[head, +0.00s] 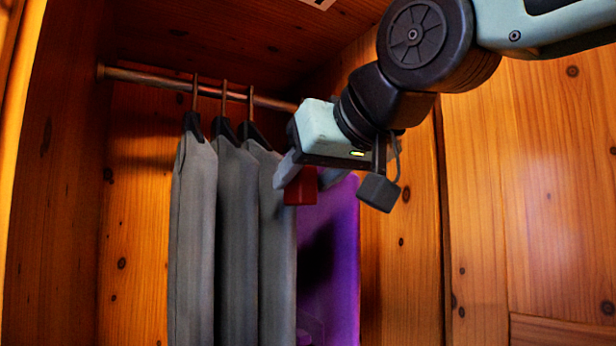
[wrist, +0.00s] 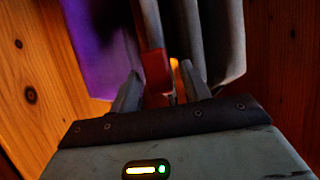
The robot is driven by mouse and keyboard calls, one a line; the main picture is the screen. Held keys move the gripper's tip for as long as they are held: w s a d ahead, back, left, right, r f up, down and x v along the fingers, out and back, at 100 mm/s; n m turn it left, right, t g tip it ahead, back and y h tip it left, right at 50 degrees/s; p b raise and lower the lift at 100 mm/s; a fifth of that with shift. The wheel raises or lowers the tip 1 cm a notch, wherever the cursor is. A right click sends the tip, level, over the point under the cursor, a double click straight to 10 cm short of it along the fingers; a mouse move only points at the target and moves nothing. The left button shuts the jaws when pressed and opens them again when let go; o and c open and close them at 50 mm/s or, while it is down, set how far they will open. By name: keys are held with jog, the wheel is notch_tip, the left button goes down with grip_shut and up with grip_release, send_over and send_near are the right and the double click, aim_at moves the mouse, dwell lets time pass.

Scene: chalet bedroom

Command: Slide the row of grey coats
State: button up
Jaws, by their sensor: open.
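Three grey coats (head: 237,235) hang side by side on black hangers from a metal rod (head: 150,77) in a wooden wardrobe. My gripper (head: 292,178) is at the upper part of the rightmost grey coat, at its right side. In the wrist view its fingers (wrist: 160,72) are spread, with a small red block (wrist: 154,70) between them; I cannot tell what the block is fixed to. The red block also shows below my gripper in the head view (head: 301,187). In the wrist view grey coats (wrist: 226,45) hang just beyond the fingers. My gripper hides part of the rightmost coat and its hanger.
A purple garment (head: 335,260) hangs right of the grey coats, partly behind my gripper. The left wardrobe wall (head: 55,190) stands apart from the coats, leaving free rod there. A wooden panel (head: 400,260) stands to the right.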

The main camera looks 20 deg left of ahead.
jog(key=b+v, duration=0.3)
jog(key=v, duration=1.4)
jog(key=shift+b, duration=0.3)
jog(key=shift+f, duration=0.1)
